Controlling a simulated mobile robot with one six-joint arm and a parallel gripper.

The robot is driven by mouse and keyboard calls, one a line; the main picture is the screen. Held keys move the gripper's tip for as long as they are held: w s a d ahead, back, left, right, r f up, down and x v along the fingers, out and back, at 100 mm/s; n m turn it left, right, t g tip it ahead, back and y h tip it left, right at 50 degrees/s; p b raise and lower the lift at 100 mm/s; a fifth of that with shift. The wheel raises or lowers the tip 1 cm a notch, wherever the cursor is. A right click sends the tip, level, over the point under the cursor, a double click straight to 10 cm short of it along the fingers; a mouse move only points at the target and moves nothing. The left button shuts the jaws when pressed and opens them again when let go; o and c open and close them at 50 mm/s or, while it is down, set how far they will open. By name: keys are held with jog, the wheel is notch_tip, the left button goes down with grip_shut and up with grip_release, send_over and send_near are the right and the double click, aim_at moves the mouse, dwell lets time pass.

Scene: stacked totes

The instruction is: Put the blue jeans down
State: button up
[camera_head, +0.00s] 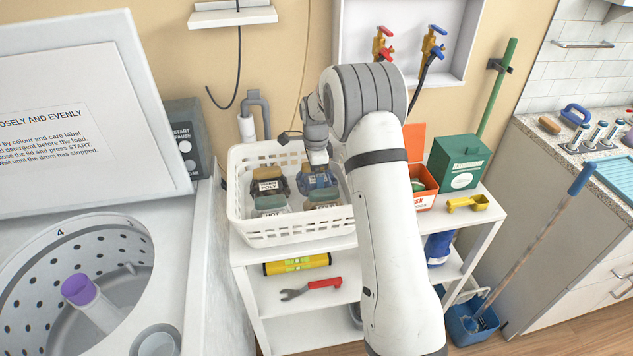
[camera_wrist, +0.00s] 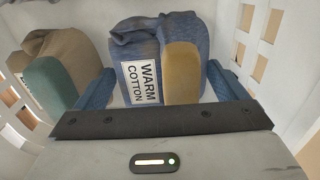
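The blue jeans (camera_wrist: 135,50) are a folded denim bundle with a white "WARM COTTON" label and a tan pad on the front. They are in the back right of a white basket (camera_head: 291,236), and show in the head view (camera_head: 316,180). My gripper (camera_wrist: 161,68) points down over them in the basket. Its blue fingers stand wide apart, one at each side of the jeans. No firm grip on the cloth shows. The underside of the jeans is hidden.
A brown bundle with a green pad (camera_wrist: 50,82) lies left of the jeans. Other labelled bundles (camera_head: 270,205) fill the basket's front. The basket stands on a white shelf unit (camera_head: 298,262). A green box (camera_head: 458,163) is to its right, the open washer (camera_head: 75,280) to its left.

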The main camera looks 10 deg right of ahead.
jog(key=shift+r, duration=0.1)
jog(key=c, duration=1.2)
